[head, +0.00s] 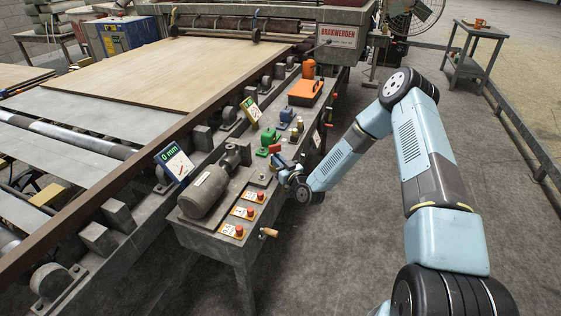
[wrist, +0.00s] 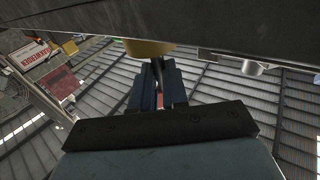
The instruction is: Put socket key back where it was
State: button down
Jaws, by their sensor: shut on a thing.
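My gripper (head: 283,167) is at the near side of the machine's grey ledge, beside a small red part (head: 275,148). In the wrist view my gripper (wrist: 156,72) is shut on a thin grey thing, taken as the socket key (wrist: 158,69). Only a small piece of it shows between the fingers; the rest is hidden. A yellow part (wrist: 149,49) is just beyond the fingertips, under a dark edge. I cannot tell whether the key touches it.
A grey motor (head: 204,190) and several red buttons (head: 239,231) are left of my gripper. Green (head: 268,138) and blue (head: 287,116) parts and an orange case (head: 305,92) lie farther along the ledge. The floor (head: 350,240) to the right is clear.

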jog(key=shift+f, duration=0.15)
jog(key=c, duration=1.1)
grip_release()
jog(key=shift+c, duration=0.2)
